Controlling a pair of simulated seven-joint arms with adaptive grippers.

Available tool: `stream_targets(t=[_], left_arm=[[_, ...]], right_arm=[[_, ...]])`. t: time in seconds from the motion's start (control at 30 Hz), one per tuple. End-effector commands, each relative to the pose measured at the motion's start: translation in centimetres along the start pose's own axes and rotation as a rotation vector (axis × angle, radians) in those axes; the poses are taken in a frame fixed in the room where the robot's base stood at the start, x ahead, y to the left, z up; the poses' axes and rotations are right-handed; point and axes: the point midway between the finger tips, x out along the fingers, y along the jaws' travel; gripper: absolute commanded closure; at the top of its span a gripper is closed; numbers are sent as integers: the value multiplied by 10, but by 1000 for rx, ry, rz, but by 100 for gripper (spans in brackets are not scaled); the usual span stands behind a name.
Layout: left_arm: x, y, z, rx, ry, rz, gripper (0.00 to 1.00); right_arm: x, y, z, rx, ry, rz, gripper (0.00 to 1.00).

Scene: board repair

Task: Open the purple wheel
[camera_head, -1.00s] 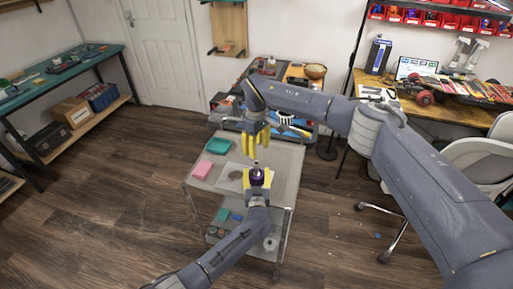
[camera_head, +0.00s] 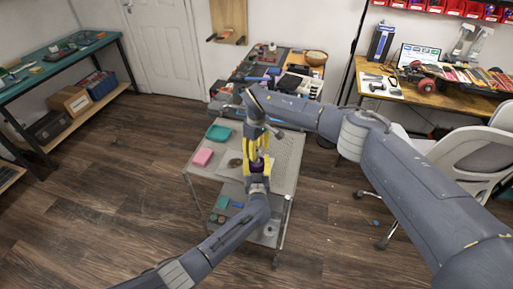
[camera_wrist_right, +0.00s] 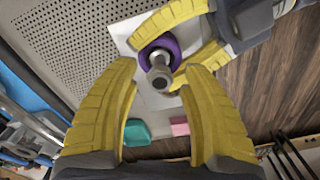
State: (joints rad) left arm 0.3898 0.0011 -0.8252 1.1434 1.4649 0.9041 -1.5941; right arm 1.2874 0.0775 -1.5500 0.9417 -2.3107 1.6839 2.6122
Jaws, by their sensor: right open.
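The purple wheel (camera_head: 257,168) is over the cart in the head view, mostly hidden by yellow fingers. In the right wrist view the purple wheel (camera_wrist_right: 172,43) shows as a ring around a grey metal shaft with a knob (camera_wrist_right: 159,75) facing the camera. My left gripper (camera_head: 258,176) holds the wheel; its two yellow fingers are on either side of it in the right wrist view. My right gripper (camera_head: 255,148) points down just above the wheel. Its fingers are open (camera_wrist_right: 161,77), with the knob between their tips; I cannot tell whether they touch it.
The grey perforated cart top (camera_head: 287,153) bears a teal tray (camera_head: 218,132), a pink block (camera_head: 202,157), a white sheet (camera_head: 228,171) and a small brown round item (camera_head: 235,162). A cluttered tool cart (camera_head: 268,75) stands behind. A chair (camera_head: 460,165) stands at the right.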

Motion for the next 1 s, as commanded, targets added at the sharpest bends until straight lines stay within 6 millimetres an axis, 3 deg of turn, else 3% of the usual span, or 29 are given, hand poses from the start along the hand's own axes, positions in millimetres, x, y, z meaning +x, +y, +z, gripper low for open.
stream_targets(t=[0.23, 0.67, 1.0], left_arm=[[0, 0, 0, 0, 0, 0, 100], [0, 0, 0, 0, 0, 0, 100], [0, 0, 0, 0, 0, 0, 100]], right_arm=[[0, 0, 0, 0, 0, 0, 52], [0, 0, 0, 0, 0, 0, 100], [0, 0, 0, -60, -1, 1, 100]])
